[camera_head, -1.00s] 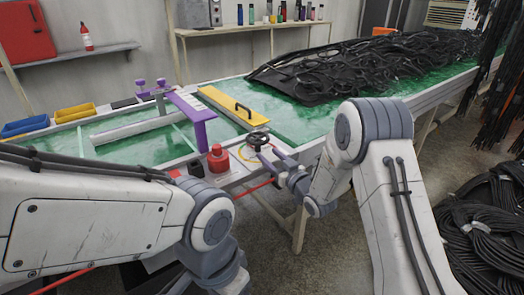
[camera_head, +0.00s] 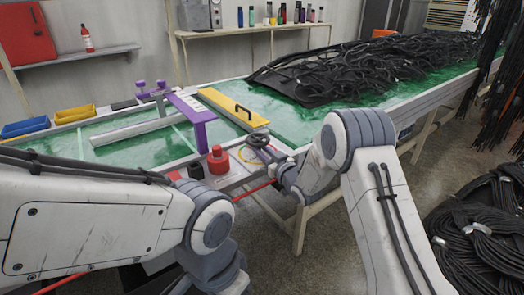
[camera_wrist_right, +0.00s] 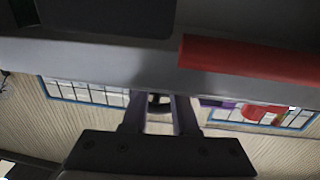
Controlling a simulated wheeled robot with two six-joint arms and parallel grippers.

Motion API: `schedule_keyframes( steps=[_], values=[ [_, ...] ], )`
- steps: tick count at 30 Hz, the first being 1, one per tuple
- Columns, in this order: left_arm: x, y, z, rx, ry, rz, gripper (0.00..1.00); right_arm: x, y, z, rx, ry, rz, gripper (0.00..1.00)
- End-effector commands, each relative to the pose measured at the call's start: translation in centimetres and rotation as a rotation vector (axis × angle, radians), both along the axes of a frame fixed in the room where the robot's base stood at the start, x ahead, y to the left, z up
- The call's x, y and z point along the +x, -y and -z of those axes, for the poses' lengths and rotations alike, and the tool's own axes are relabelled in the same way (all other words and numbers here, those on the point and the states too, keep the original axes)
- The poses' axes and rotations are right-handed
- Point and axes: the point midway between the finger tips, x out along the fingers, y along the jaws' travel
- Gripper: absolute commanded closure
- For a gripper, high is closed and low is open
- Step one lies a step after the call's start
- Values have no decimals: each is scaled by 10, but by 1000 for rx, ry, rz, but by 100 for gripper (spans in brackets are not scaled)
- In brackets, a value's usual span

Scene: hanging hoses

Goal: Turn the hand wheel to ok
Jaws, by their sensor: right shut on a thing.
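The black hand wheel (camera_head: 257,141) sits at the front edge of the green table, over a plate with a yellow ring partly visible around it. Its markings are too small to read. My right gripper (camera_head: 268,156) is at the wheel's near right side, shut on its rim. In the right wrist view, the two fingers (camera_wrist_right: 159,112) stand upright with a small dark part of the wheel (camera_wrist_right: 159,98) between them. My left arm crosses the lower left of the head view, but its gripper is not visible.
A red knob (camera_head: 218,158) stands just left of the wheel. A purple bracket (camera_head: 196,118) and a yellow plate with a black handle (camera_head: 232,107) lie behind it. Black hoses (camera_head: 365,68) cover the table's far right. Coiled hoses (camera_head: 485,235) lie at the right.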

Motion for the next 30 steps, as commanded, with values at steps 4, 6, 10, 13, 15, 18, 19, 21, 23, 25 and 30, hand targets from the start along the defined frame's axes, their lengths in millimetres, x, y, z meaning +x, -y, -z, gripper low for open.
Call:
schedule_keyframes(
  steps=[4, 6, 10, 13, 15, 18, 19, 21, 23, 25, 30],
  values=[
    [0, 0, 8, 0, 0, 0, 31, -1, -3, 1, 1, 2, 48, 100],
    [0, 0, 13, 0, 0, 0, 31, -2, -4, 2, 2, 2, 84, 100],
    [0, 0, 17, 0, 0, 0, 31, -2, -4, 0, 2, 3, 134, 100],
    [0, 0, 17, 0, 0, 0, 31, -2, -4, 0, 1, 2, 150, 100],
    [0, 0, 16, 0, 0, 0, 31, -2, -3, -1, 1, 2, 151, 100],
    [0, 0, 16, 0, 0, 0, 31, -1, -3, -1, 1, 2, 151, 100],
    [0, 0, 16, 0, 0, 0, 31, -1, -3, -1, 1, 2, 150, 100],
    [0, 0, 16, 0, 0, 0, 31, -1, -3, -1, 1, 2, 150, 65],
    [0, 0, 16, 0, 0, 0, 31, -1, -3, -1, 1, 2, 150, 43],
    [0, 0, 16, 0, 0, 0, 31, -1, -3, -1, 1, 2, 150, 43],
    [0, 0, 16, 0, 0, 0, 31, -1, -3, -1, 0, 1, 150, 43]
  ],
)
